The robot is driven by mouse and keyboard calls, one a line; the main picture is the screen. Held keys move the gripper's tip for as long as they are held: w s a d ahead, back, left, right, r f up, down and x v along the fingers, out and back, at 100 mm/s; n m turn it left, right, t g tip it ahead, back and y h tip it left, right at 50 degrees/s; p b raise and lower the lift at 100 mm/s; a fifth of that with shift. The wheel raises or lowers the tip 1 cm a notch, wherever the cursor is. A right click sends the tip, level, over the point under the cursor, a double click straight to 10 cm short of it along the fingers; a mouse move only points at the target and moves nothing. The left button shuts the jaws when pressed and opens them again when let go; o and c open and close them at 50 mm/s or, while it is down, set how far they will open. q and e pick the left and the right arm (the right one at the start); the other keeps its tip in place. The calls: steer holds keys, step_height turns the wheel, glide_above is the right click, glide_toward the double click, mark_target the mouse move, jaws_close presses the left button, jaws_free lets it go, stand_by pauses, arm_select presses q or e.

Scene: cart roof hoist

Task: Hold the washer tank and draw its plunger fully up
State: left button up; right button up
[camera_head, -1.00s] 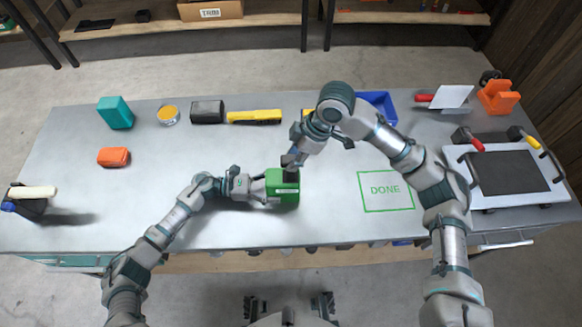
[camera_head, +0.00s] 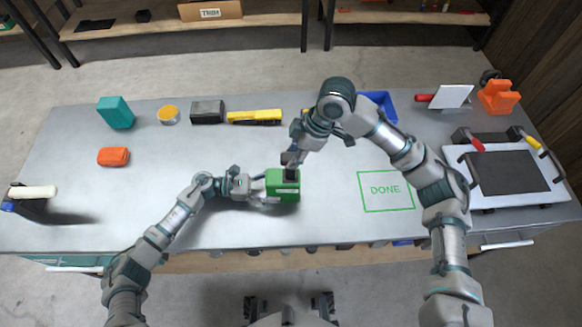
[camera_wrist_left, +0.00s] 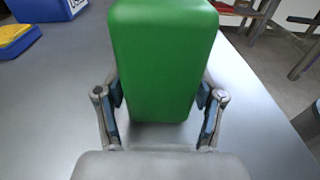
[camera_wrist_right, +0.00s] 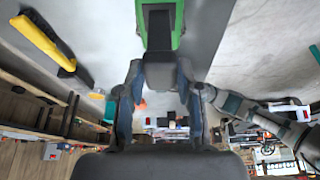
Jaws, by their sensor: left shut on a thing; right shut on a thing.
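The washer tank (camera_head: 283,190) is a green block standing on the grey table in front of me. My left gripper (camera_head: 263,187) is shut on its sides from the left. In the left wrist view the green tank (camera_wrist_left: 163,60) sits between the two fingers (camera_wrist_left: 160,115). My right gripper (camera_head: 292,160) is above the tank, shut on the dark plunger handle (camera_wrist_right: 159,65). A dark piece (camera_head: 291,175) shows between the handle and the tank top. In the right wrist view the tank (camera_wrist_right: 178,20) is partly hidden behind the plunger.
A green DONE outline (camera_head: 386,190) lies on bare table to the right. A blue bin (camera_head: 380,103) is partly behind my right arm. A yellow tool (camera_head: 254,117), a dark box (camera_head: 207,112) and an orange block (camera_head: 113,156) lie on the table's left and back.

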steer(key=o, duration=1.2)
steer(key=shift+v, duration=3.05)
steer(key=shift+c, duration=0.4)
